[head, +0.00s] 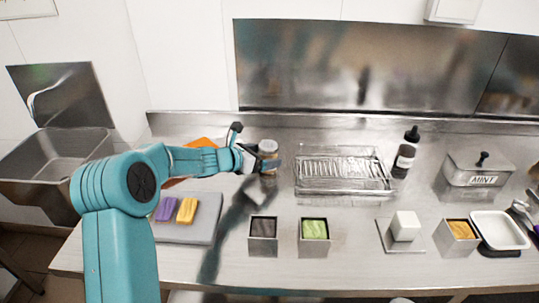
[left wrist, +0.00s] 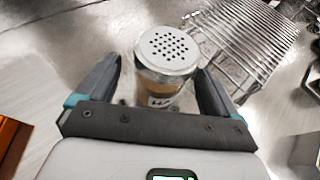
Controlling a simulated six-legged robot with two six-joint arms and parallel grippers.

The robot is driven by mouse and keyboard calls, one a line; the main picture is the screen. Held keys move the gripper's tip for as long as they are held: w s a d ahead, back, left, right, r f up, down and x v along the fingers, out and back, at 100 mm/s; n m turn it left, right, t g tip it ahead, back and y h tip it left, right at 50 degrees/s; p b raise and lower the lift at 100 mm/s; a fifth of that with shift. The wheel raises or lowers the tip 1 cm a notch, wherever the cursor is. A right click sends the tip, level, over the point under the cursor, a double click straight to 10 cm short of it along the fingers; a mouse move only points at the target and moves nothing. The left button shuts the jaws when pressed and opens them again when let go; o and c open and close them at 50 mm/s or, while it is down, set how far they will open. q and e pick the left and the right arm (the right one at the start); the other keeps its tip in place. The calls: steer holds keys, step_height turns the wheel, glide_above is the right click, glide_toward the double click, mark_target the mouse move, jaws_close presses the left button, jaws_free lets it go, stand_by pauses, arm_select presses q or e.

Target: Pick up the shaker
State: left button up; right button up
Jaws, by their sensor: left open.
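The shaker (head: 268,150) stands upright on the steel counter, left of a wire rack. It is a clear jar with brown contents and a perforated metal lid. My left gripper (head: 254,155) is at the shaker. In the left wrist view the shaker (left wrist: 167,58) is between the two open fingers of the gripper (left wrist: 158,85), its lid toward the camera. The lower part of the shaker is hidden by the gripper body. I cannot tell if either finger touches it. My right gripper is not in view.
A wire rack on a tray (head: 344,187) lies close to the right of the shaker, with a dark bottle (head: 405,155) beyond. Square tubs (head: 263,243) and a grey board (head: 204,225) lie nearer the front. An orange item (head: 201,143) is behind my left arm.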

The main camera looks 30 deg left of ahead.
arm_select(q)
steer(key=shift+w+d+f, duration=0.2)
steer(key=shift+w, duration=0.4)
steer(key=shift+w+d+f, duration=0.2)
steer(key=shift+w+f, duration=0.05)
steer(key=shift+w, duration=0.25)
steer(key=shift+s, duration=0.15)
steer(key=shift+c, duration=0.2)
steer(key=shift+r, duration=0.1)
steer(key=c, duration=1)
step_height(320, 180, up, 9)
steer(key=p, duration=0.2)
steer(key=shift+p, duration=0.4)
steer(key=shift+r, duration=0.5)
